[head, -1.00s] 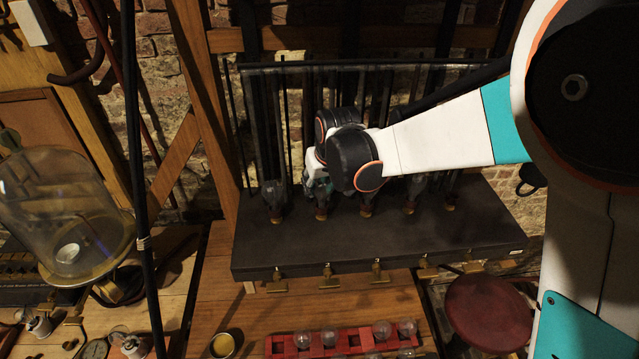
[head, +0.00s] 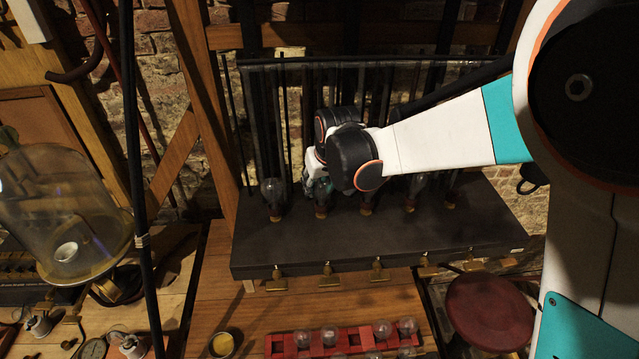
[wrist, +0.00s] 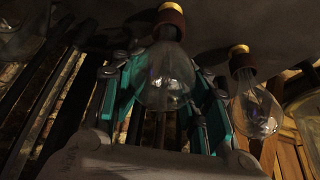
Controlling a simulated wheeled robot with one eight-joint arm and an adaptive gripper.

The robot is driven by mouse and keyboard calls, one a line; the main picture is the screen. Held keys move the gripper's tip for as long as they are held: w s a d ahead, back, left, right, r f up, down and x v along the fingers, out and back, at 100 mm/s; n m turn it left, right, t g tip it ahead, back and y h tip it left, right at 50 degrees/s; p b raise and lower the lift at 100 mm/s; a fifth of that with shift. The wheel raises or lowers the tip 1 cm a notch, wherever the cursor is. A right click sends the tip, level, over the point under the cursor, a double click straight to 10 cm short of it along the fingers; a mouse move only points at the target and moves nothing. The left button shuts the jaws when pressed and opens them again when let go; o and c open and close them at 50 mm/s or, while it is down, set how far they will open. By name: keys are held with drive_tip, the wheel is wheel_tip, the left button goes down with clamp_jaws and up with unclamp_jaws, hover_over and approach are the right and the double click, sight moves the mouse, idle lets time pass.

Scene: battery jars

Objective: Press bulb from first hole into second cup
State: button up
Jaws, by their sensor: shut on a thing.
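My gripper (head: 318,186) is shut on a clear glass bulb (wrist: 165,78) at the second place from the left on the black bench (head: 380,240). In the wrist view my gripper's teal fingers (wrist: 165,100) lie on both sides of the glass. The bulb's brown and brass base (wrist: 171,18) points at the bench surface. The held bulb also shows below my gripper in the head view (head: 321,207), base down. Its base seems to meet the bench; the cup rim and seating depth cannot be made out.
Another bulb (head: 273,193) stands at the left end, close beside the held one. More bulbs, such as one at the right (head: 410,195), stand along the row. A red rack (head: 277,347) with several bulbs lies in front. Dark rods (head: 255,120) rise behind.

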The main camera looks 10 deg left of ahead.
drive_tip(key=o, duration=1)
